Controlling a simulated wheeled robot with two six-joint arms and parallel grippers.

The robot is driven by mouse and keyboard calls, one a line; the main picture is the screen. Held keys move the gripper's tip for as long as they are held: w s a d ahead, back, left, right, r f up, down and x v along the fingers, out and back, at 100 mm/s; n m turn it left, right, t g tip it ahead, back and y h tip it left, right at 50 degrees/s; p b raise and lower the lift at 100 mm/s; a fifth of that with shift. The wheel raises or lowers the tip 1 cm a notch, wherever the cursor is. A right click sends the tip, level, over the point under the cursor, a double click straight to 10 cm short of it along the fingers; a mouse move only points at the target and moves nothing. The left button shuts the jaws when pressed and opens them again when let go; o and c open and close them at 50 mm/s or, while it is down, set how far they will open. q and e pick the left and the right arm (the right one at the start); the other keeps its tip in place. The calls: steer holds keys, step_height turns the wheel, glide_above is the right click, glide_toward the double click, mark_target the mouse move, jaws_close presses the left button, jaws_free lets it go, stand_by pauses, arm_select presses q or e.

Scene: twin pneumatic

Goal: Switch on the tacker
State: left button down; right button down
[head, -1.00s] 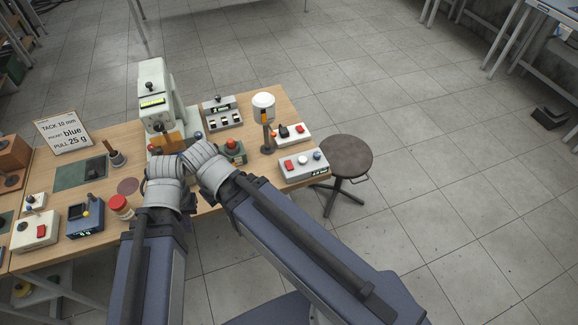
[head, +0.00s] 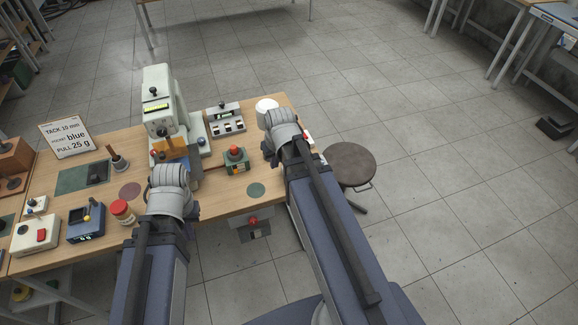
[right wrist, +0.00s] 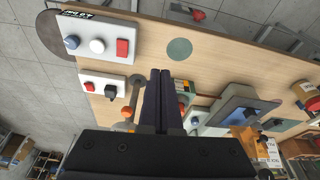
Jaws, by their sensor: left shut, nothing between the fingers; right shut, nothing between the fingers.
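The tacker, which I take to be the tall pale machine (head: 158,90) with a lit yellow-green display, stands at the back of the table in the head view. My left gripper (head: 168,178) is in front of it; its fingers are mostly hidden by my wrist. My right gripper (right wrist: 161,76) is shut and empty above the table's right part. In the right wrist view a grey box (right wrist: 97,50) carries a blue knob, a white knob and a red rocker (right wrist: 122,48). A white box (right wrist: 103,85) with a red and a black control is beside it. My right arm mostly hides both boxes in the head view.
A small green device with a red top (head: 236,155) stands between my arms. At left are a sign (head: 66,138), a red-rocker box (head: 34,233) and a jar (head: 121,210). A stool (head: 350,163) is at right.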

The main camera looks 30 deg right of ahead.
steer(key=w+d+m+t, duration=0.1)
steer(key=d, duration=0.6)
steer(key=shift+w+d+r, duration=0.15)
steer(key=shift+w+d, duration=0.15)
steer(key=shift+w, duration=0.1)
steer(key=b+x, duration=0.8)
steer(key=x, duration=0.1)
steer(key=b+x, duration=0.4)
steer(key=b, duration=0.1)
steer(key=shift+w+d+f, duration=0.25)
steer(key=shift+f, duration=0.2)
